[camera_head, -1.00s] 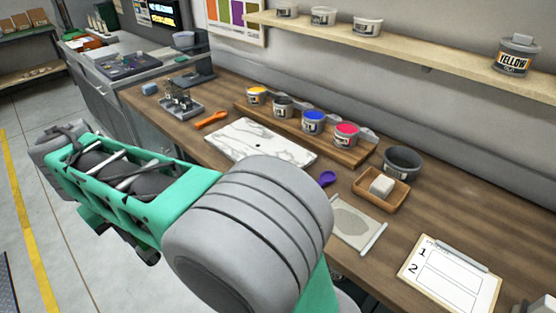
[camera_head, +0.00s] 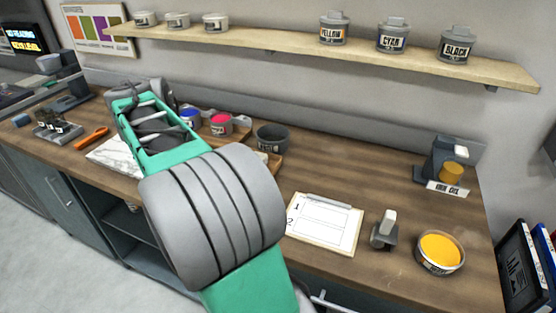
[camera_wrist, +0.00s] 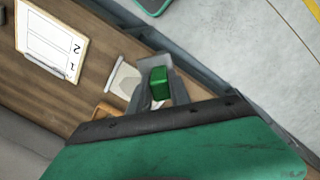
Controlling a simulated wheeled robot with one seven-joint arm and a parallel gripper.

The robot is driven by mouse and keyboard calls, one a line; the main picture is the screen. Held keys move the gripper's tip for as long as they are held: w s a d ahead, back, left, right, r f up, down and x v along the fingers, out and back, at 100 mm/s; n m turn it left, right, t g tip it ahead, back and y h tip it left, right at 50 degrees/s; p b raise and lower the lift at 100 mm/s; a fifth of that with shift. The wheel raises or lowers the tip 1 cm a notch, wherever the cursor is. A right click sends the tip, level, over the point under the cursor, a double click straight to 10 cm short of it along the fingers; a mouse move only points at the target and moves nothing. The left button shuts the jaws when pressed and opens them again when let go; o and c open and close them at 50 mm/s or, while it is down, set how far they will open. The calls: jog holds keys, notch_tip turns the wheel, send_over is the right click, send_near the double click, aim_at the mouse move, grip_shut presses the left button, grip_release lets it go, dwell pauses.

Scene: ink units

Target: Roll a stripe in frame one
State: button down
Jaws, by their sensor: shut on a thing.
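The clipboard (camera_head: 325,226) lies flat on the wooden bench in the head view. Its white sheet has boxes marked 1 and 2, and no stripe shows in either. It also shows in the wrist view at the upper left (camera_wrist: 48,38). My gripper (camera_wrist: 158,92) is shut on a green block-like thing (camera_wrist: 159,80), seen end-on between the grey fingers. Whether this is a roller handle I cannot tell; its lower part is hidden. My gripper is above the bench's front edge, apart from the clipboard. My arm hides it in the head view.
A grey tool with a pale top (camera_head: 384,230) and a yellow-filled tin (camera_head: 440,251) stand right of the clipboard. A dark device (camera_head: 445,165) stands behind. A marble slab (camera_head: 112,154) and ink tubs (camera_head: 221,123) are at left. A shelf (camera_head: 370,62) holds tins.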

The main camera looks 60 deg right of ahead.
jog(key=s+d+r+m, duration=0.1)
jog(key=s+d+m, duration=0.8)
jog(key=s+d, duration=1.2)
jog(key=shift+g+y, duration=0.3)
jog(key=shift+y, duration=0.1)
jog(key=f+b, duration=0.1)
jog(key=b, duration=0.1)
jog(key=f+b, duration=0.2)
jog(key=w+d+f+b, duration=0.1)
jog(key=f+b, duration=0.1)
jog(key=shift+w+f, duration=0.1)
jog(key=shift+f+b, duration=0.5)
jog(key=shift+f, duration=0.15)
